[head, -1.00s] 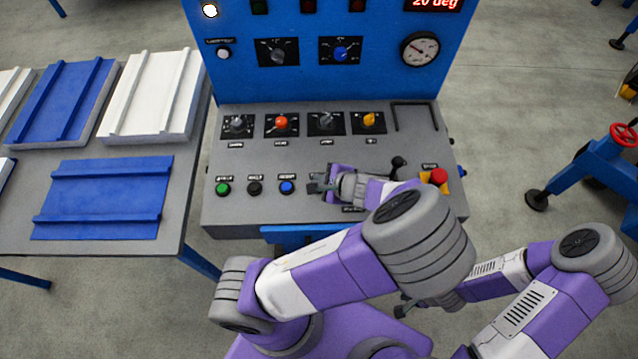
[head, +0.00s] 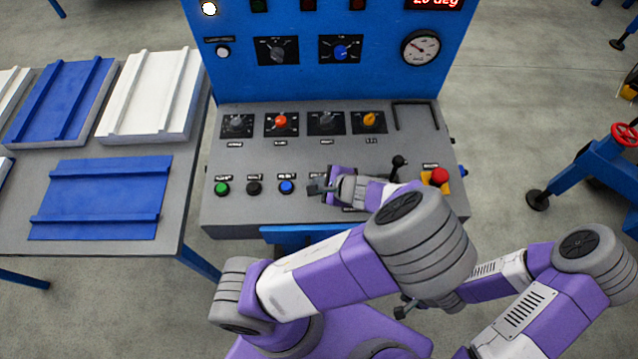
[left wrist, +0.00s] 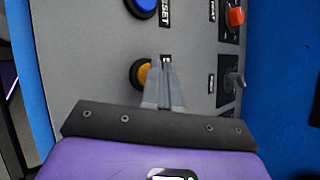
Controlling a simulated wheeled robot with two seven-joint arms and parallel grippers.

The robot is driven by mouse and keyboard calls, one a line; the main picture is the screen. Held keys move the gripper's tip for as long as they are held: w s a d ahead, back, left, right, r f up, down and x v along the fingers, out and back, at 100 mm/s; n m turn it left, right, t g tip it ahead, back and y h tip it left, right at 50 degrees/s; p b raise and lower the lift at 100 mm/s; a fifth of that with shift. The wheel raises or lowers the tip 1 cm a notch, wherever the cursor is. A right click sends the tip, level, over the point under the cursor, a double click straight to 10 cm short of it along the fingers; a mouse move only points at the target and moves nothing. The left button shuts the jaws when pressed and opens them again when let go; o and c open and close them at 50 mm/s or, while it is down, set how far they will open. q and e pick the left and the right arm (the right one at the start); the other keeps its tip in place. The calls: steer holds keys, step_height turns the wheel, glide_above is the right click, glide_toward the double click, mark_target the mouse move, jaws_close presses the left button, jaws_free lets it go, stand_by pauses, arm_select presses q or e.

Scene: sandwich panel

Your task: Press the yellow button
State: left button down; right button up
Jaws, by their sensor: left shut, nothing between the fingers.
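The yellow button (left wrist: 139,74) shows in the left wrist view, in a dark ring on the grey panel, partly covered by my left gripper (left wrist: 164,70). The shut fingers lie over its right edge; I cannot tell whether they touch it. In the head view my left gripper (head: 316,186) is over the panel, just right of the blue button (head: 287,187), and hides the yellow one. The blue button also shows in the left wrist view (left wrist: 146,5). My right gripper (head: 405,308) is small and partly hidden behind my left arm, below the panel.
Green (head: 222,188) and black (head: 254,188) buttons sit left of the blue one. A row of knobs, with a red one (head: 281,122), lies behind. A black lever (head: 398,164) and red emergency button (head: 438,176) stand to the right. A table (head: 190,190) with panels is at left.

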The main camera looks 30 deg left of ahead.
arm_select(q)
steer(key=shift+f, duration=0.25)
steer(key=shift+r, duration=0.1)
stand_by(0.3)
steer(key=shift+r+p, duration=0.65)
steer(key=shift+r, duration=0.1)
step_height(320, 180, up, 5)
steer(key=p, duration=0.5)
steer(key=shift+r, duration=0.1)
stand_by(0.6)
